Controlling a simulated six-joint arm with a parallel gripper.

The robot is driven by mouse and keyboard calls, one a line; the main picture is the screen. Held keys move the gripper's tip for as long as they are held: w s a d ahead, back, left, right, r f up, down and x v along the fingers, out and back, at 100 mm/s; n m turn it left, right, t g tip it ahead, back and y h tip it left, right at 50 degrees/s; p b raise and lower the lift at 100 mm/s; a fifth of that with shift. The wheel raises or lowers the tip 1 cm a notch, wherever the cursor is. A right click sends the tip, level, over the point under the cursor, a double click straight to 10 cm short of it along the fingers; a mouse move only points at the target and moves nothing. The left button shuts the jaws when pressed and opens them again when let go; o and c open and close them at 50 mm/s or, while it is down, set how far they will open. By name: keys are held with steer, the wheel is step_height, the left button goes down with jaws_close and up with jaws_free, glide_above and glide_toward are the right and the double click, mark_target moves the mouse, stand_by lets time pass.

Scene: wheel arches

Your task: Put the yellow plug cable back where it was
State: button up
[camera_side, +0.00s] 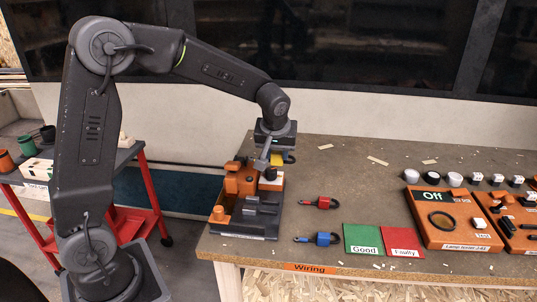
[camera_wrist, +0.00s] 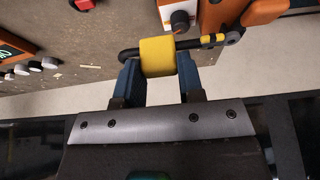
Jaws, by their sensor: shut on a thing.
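The yellow plug cable shows in the wrist view as a yellow block (camera_wrist: 157,57) between the blue fingers of my gripper (camera_wrist: 160,82), with a dark cable and a yellow-banded end reaching right. My gripper is shut on it. In the side view my gripper (camera_side: 273,153) is at the far side of the orange and grey fixture, with a bit of the yellow plug (camera_side: 277,159) showing under it. The plug is above or beside the table's back part; whether it touches anything I cannot tell.
The orange and grey fixture (camera_side: 262,212) stands at the table's left edge. A red plug cable (camera_side: 321,203) and a blue one (camera_side: 322,239) lie right of it. Green "Good" (camera_side: 362,238) and red "Faulty" (camera_side: 396,233) mats lie at the front. An orange lamp tester (camera_side: 453,235) stands right.

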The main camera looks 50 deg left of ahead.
steer(key=w+d+f+m, duration=0.2)
steer(key=w+d+f, duration=0.5)
steer(key=d+f, duration=0.5)
steer(key=shift+h, duration=0.4)
steer(key=shift+s+d+f, duration=0.1)
steer(key=shift+d+f, duration=0.05)
steer(key=shift+f, duration=1.2)
steer(key=shift+s+d+f, duration=0.1)
steer(key=shift+d+f, duration=0.05)
steer(key=shift+f, duration=1.15)
steer(key=shift+f, duration=0.15)
steer(key=o, duration=1.1)
steer(key=shift+c, duration=0.2)
